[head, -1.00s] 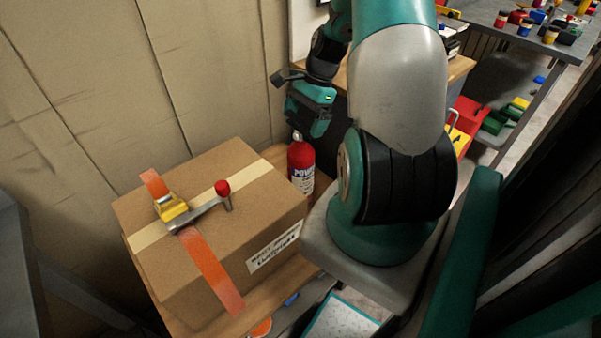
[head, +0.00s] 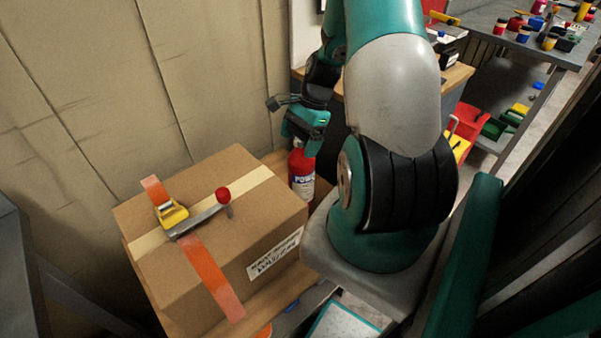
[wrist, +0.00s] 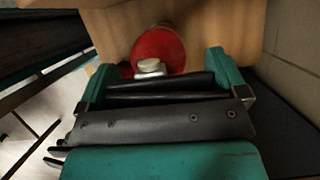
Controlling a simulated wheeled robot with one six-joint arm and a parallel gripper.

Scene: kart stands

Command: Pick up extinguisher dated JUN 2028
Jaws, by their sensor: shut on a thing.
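A red extinguisher (head: 301,173) with a white label stands upright on a wooden surface behind the right end of the cardboard box in the head view. Its date cannot be read here. In the wrist view its round red top (wrist: 158,48) and a pale metal valve part show just beyond the jaws. My gripper (head: 306,137) is at the top of the extinguisher, pointing down. In the wrist view my gripper (wrist: 160,88) is shut on the extinguisher's dark handle, between the teal fingers. The lower part of the extinguisher is partly hidden by the box.
A cardboard box (head: 188,262) with an orange strap (head: 211,275) and a ratchet buckle fills the left front, close to the extinguisher. A tan wall (head: 90,90) stands behind. A workbench (head: 560,50) with several small items is at the upper right.

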